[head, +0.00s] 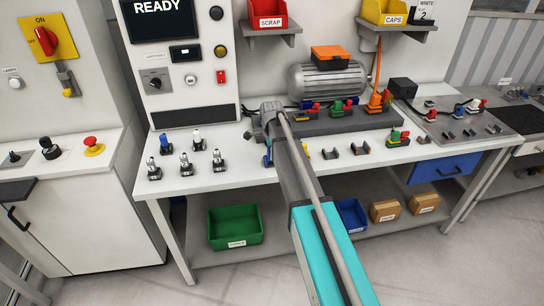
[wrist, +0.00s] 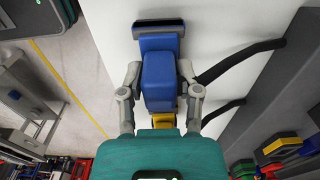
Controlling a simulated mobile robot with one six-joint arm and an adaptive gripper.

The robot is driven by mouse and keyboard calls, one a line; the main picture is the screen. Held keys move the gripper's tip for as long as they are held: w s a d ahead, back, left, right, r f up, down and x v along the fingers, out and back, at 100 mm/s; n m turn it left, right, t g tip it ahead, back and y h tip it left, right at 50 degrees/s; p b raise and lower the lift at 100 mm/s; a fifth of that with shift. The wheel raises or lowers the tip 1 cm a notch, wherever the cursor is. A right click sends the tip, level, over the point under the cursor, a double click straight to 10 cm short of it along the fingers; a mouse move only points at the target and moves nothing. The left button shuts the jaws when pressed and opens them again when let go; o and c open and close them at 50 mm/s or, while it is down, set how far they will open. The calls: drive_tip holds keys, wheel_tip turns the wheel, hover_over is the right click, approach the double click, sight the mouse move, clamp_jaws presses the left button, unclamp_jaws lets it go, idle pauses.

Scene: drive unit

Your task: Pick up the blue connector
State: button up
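The blue connector (wrist: 160,78) is a blue block with a narrower blue part and a dark end piece beyond it. In the wrist view it lies between the two fingers of my gripper (wrist: 160,72). The fingers are drawn inward and their tips appear to touch its two sides. In the head view my gripper (head: 272,116) is over the white worktable, left of the grey fixture block. A small bit of the blue connector (head: 267,157) shows below it, at or near the tabletop. My arm hides much of this area.
Several plugs on dark bases (head: 186,166) stand on the left of the white worktable (head: 235,178). The grey block (head: 345,122) with coloured connectors lies behind, below a motor (head: 328,79). Empty dark holders (head: 331,153) are to the right. A green bin (head: 235,227) sits underneath.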

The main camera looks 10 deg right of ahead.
clamp_jaws()
drive_tip(key=shift+r+p, duration=1.3)
drive_tip(key=s+r+p, duration=1)
drive_tip(key=s, duration=0.4)
drive_tip(key=shift+r, duration=0.2)
